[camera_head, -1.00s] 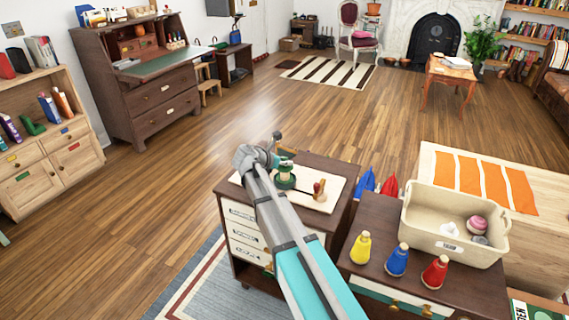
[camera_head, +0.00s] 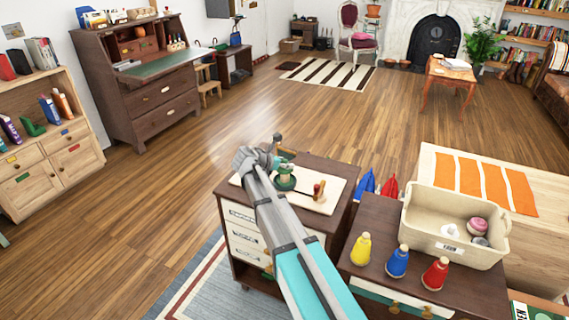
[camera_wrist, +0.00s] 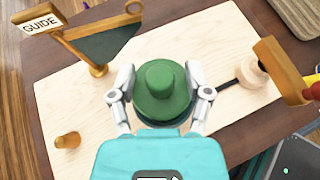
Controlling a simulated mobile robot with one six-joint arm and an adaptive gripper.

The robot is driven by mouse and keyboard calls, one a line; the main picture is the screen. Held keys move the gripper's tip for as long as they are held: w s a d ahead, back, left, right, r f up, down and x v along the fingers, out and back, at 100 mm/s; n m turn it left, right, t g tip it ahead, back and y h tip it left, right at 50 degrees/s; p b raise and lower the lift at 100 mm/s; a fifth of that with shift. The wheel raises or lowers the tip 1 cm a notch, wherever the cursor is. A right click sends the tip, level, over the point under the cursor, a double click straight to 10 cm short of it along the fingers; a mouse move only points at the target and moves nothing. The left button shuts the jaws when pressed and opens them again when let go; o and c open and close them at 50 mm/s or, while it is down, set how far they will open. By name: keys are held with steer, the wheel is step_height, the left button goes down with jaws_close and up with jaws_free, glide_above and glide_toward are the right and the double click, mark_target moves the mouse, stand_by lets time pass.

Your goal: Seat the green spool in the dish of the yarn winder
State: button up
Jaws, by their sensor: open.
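The green spool (camera_wrist: 164,88) stands upright between the two fingers of my gripper (camera_wrist: 162,98) in the wrist view. The fingers are open, one on each side of it, with the palm just below it in the picture. A dark green rim shows under the spool's near edge; how deep the spool sits in the dish is hidden. The yarn winder's pale board (camera_wrist: 75,100) carries a guide arm labelled GUIDE (camera_wrist: 97,45) and a wooden crank (camera_wrist: 278,70). In the head view the spool (camera_head: 286,180) is on the winder, right of my wrist.
The winder stands on a dark drawer cabinet (camera_head: 345,178). A short wooden peg (camera_wrist: 67,140) stands on the board's left side.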

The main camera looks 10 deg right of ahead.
steer(key=p+v, duration=0.5)
steer(key=v, duration=0.7)
steer(key=shift+p, duration=0.3)
steer(key=s+d+f+m+g+y, duration=0.2)
steer(key=s+d+f+m+y, duration=0.1)
steer(key=s+m, duration=0.5)
steer(key=s+d+f+m+g+y, duration=0.2)
steer(key=s+f+m+y, duration=0.1)
steer(key=s+m, duration=0.4)
steer(key=s+d+f+m+g+y, duration=0.2)
steer(key=s+d+f+m+y, duration=0.1)
steer(key=s+m, duration=0.5)
steer(key=shift+s+d+f+m+y, duration=0.3)
steer(key=shift+s+d+m+y, duration=0.05)
steer(key=shift+m+y, duration=0.35)
